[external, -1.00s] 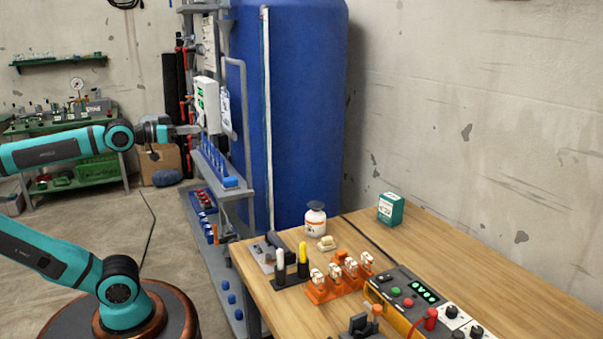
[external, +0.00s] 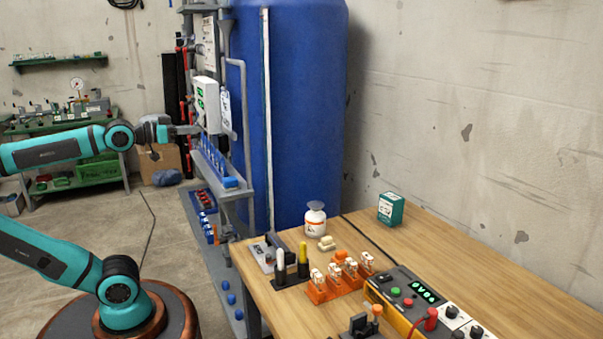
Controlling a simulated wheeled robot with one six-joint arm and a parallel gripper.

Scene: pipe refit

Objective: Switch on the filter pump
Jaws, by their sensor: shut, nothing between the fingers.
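A white control box (external: 207,104) with green lit displays hangs on the grey rack in front of the blue tank. It may be the pump's control; its labels are too small to read. My gripper (external: 196,129) is shut and empty, with its tip at the lower left side of the white box. I cannot tell whether the tip touches the box. Any switch at the tip is hidden or too small to see.
The blue tank (external: 305,110) stands behind the rack. Below the box is a shelf (external: 243,193) with several blue fittings. A wooden table (external: 480,245) with a bottle, orange holder and power unit stands at the right.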

